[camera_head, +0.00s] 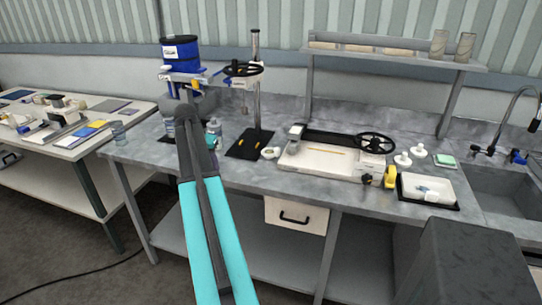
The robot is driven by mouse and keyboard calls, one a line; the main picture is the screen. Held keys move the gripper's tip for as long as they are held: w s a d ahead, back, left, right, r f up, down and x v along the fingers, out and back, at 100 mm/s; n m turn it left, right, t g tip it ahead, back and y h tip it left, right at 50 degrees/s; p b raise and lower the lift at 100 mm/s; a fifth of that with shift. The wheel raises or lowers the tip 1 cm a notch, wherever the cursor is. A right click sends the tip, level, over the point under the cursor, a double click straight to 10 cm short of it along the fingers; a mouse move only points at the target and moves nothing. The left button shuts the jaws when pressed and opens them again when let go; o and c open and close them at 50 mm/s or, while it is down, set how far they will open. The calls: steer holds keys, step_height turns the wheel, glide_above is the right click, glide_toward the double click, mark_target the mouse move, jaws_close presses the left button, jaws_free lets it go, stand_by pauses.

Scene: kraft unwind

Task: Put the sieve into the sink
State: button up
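The sink (489,178) is a grey basin set into the right end of the bench, with a tall curved tap behind it. I cannot pick out the sieve with certainty. A blue cylinder with a dark rim and a white label (180,54) shows at the upper left, right behind or at the end of my arm. My gripper (187,82) is at the far end of my raised teal arm, above the left part of the bench. Its fingers are too small and overlapped to read, and I cannot tell whether it touches the blue cylinder.
A black-based stand with a handwheel (250,142) is right of my gripper. A white machine with a black wheel (330,160), a yellow tool (390,177) and a black-rimmed white tray (412,194) lie toward the sink. A shelf (390,52) rises behind. Another cluttered table (65,150) is left.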

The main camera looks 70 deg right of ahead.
steer(key=s+d+r+m, duration=0.3)
steer(key=s+d+r, duration=0.4)
steer(key=s, duration=0.2)
steer(key=s+d+r+m+g+h, duration=0.1)
steer(key=s+d+r+m, duration=0.1)
steer(key=s+d+r, duration=0.5)
steer(key=s, duration=0.2)
steer(key=shift+s+d+m, duration=0.2)
steer(key=shift+s+m, duration=0.1)
steer(key=shift+m, duration=0.1)
steer(key=p, duration=0.2)
glide_above(277, 148)
steer(key=a, duration=0.2)
step_height(277, 148, down, 8)
steer(key=shift+w+a, duration=0.15)
steer(key=shift+w, duration=0.3)
steer(key=shift+p+x, duration=0.75)
steer(key=shift+x, duration=1.7)
steer(key=shift+s, duration=0.1)
jaws_close()
